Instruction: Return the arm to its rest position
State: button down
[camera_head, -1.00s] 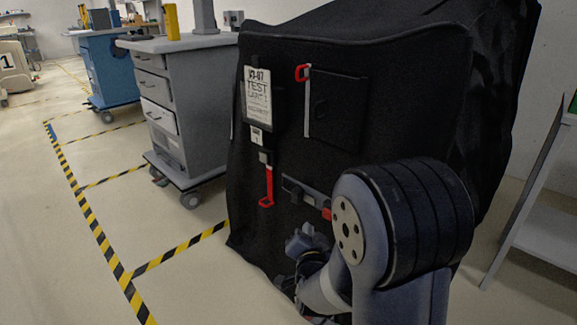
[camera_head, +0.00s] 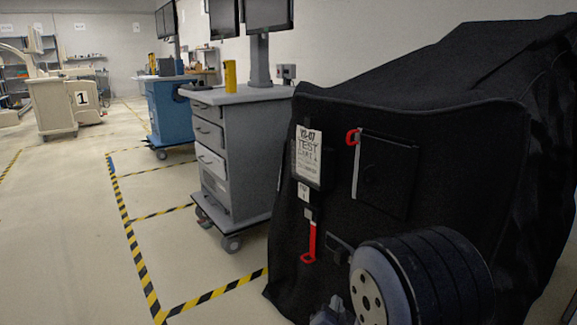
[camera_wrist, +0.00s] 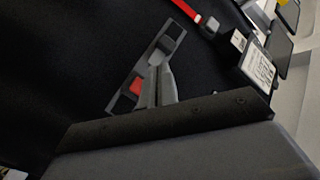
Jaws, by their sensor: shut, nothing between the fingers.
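My gripper (camera_wrist: 159,70) shows in the wrist view with its two grey fingers together and nothing between them. Behind the fingertips is a grey bar (camera_wrist: 139,76) with a red block and dark end pieces, on a black cover. I cannot tell whether the fingers touch the bar. In the head view, my arm's dark, ribbed joint fills the lower right and hides part of the black-covered cart (camera_head: 400,125). The gripper itself is not clearly seen there.
The cover carries a label card (camera_head: 308,155), a flap pocket (camera_head: 388,175) and a red strap (camera_head: 312,242). A grey drawer cart (camera_head: 240,140) and a blue cart (camera_head: 170,112) stand left. Floor is open beyond the yellow-black tape (camera_head: 140,265).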

dwell(0.3)
jog(key=w+d+b, duration=0.1)
jog(key=d, duration=0.1)
jog(key=w+d+b, duration=0.1)
jog(key=w+d, duration=0.1)
jog(key=shift+w+d+f, duration=0.1)
jog(key=shift+d+f, duration=0.05)
jog(key=p, duration=0.3)
jog(key=shift+r, duration=0.4)
